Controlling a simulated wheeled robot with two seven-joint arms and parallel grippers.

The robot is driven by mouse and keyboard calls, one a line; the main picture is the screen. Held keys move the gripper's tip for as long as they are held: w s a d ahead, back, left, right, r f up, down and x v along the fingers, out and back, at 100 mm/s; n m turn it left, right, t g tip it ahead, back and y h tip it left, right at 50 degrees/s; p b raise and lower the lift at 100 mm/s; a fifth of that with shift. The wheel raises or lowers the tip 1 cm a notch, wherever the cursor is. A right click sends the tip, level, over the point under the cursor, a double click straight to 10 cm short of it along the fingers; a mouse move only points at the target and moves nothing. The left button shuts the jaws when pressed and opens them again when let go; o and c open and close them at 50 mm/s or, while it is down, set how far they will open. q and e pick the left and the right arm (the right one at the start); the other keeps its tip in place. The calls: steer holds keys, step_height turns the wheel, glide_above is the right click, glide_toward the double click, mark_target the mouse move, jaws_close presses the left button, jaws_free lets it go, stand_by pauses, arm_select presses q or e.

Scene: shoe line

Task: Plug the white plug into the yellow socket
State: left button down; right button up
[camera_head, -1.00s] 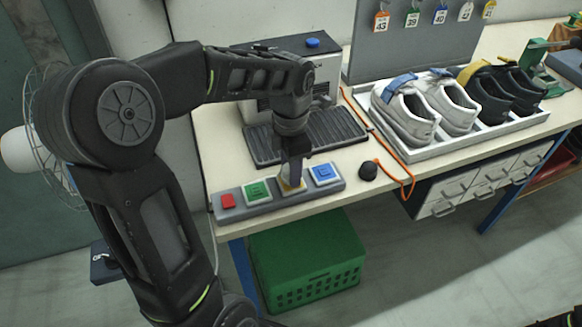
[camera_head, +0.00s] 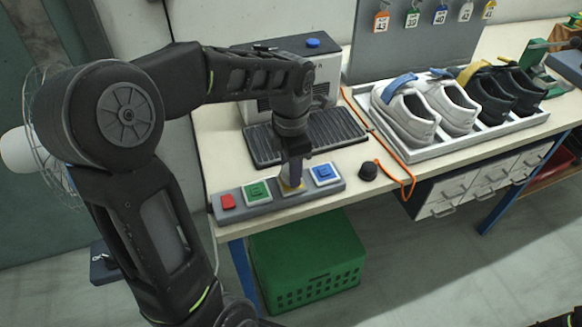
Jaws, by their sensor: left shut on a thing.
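A grey power strip (camera_head: 268,204) lies along the front edge of the bench, with a green socket (camera_head: 256,192), a yellow socket (camera_head: 291,190), a blue socket (camera_head: 325,173) and a red switch (camera_head: 228,201). My left gripper (camera_head: 293,172) points down over the yellow socket. It is shut on the white plug, which is mostly hidden between the fingers. The plug is at or just above the yellow socket; I cannot tell if it is seated.
A grey machine (camera_head: 318,75) with a ribbed black mat (camera_head: 305,134) stands behind the strip. A black knob (camera_head: 368,171) and an orange cord (camera_head: 406,182) lie to the right. A white tray (camera_head: 445,146) holds several shoes. A green crate (camera_head: 306,262) sits under the bench.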

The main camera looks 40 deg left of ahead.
arm_select(q)
steer(key=shift+f+b, duration=0.7)
stand_by(0.9)
steer(key=c, duration=0.8)
jaws_free()
steer(key=shift+o, duration=0.2)
step_height(320, 180, up, 8)
steer(key=shift+f, duration=0.1)
